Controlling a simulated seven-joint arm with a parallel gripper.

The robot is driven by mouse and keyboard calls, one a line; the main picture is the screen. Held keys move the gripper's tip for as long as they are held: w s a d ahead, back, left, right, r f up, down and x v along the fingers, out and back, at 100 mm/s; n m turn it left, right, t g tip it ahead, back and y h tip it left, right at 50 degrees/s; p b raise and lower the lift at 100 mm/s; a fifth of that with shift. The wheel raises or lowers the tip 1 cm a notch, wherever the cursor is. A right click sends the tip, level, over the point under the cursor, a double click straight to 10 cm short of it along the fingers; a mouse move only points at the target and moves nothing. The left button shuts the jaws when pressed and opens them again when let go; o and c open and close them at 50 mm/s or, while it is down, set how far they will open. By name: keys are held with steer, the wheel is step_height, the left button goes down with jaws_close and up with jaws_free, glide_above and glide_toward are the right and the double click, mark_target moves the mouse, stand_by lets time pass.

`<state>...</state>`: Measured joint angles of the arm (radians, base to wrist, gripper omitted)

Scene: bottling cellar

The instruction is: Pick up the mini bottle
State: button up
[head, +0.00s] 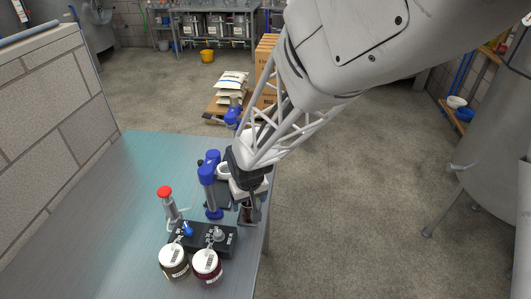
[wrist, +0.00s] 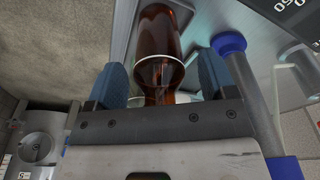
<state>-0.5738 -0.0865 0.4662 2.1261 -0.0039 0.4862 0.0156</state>
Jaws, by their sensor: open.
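The mini bottle is brown glass (wrist: 163,38) and shows in the wrist view between the two blue fingers of my gripper (wrist: 161,84). Both fingers look apart from the glass, with the bottle's narrower part between them. In the head view the bottle (head: 250,214) is a small dark shape under my gripper (head: 246,196), near the right edge of the steel table (head: 120,235). My gripper is open. Its fingers hide much of the bottle in the head view.
Left of my gripper stands a blue-and-grey instrument (head: 208,185).

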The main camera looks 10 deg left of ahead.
stand_by(0.4)
steer(key=c, duration=1.1)
steer(key=shift+r, duration=0.15)
steer(key=shift+r, duration=0.8)
steer(key=shift+s+r, duration=0.1)
steer(key=shift+r, duration=0.85)
steer(key=s+d, duration=0.2)
steer(key=s, duration=0.2)
steer(key=s+d+r, duration=0.1)
steer(key=s+d, duration=0.2)
steer(key=s, duration=0.2)
steer(key=s+d, duration=0.3)
steer(key=s, duration=0.1)
steer(key=shift+s+d+r, duration=0.15)
steer(key=shift+d, duration=0.05)
